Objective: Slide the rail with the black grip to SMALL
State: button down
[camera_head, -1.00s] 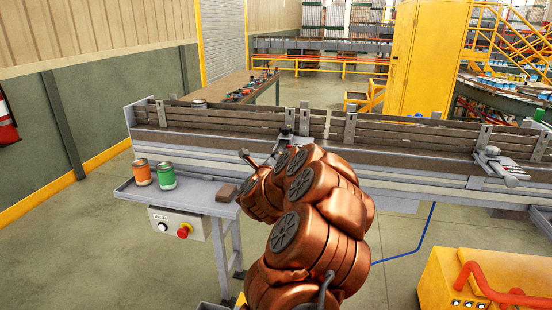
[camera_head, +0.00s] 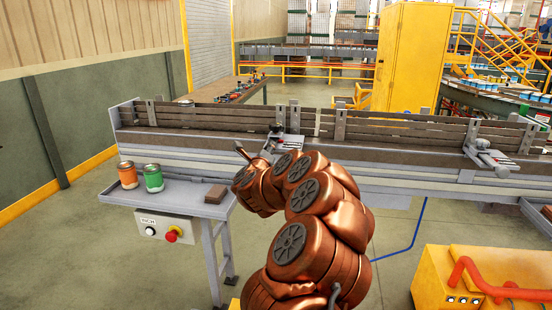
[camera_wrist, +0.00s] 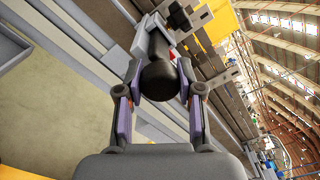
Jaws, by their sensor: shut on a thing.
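The black grip (camera_wrist: 158,80) is a round dark knob on a short shaft. In the wrist view it sits between the two fingers of my gripper (camera_wrist: 158,88), which is shut on it. The grip's bracket (camera_head: 286,146) is on the near side of the conveyor in the head view, with a dark clamp knob (camera_head: 275,131) on top. The clamp knob also shows in the wrist view (camera_wrist: 180,17). The brown slatted rail (camera_head: 220,118) runs along the conveyor behind the bracket. My arm hides part of this area. I cannot read a SMALL mark.
A second grey bracket (camera_head: 487,157) stands at the right end of the conveyor. An orange can (camera_head: 127,175) and a green can (camera_head: 153,178) stand on the side shelf (camera_head: 180,192), with a brown block (camera_head: 215,194). A button box (camera_head: 162,228) hangs below.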

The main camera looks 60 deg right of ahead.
jog(key=shift+r, duration=0.1)
jog(key=c, duration=0.7)
grip_release()
jog(key=shift+w+d, duration=0.1)
jog(key=shift+d, duration=0.05)
jog(key=shift+v, duration=6)
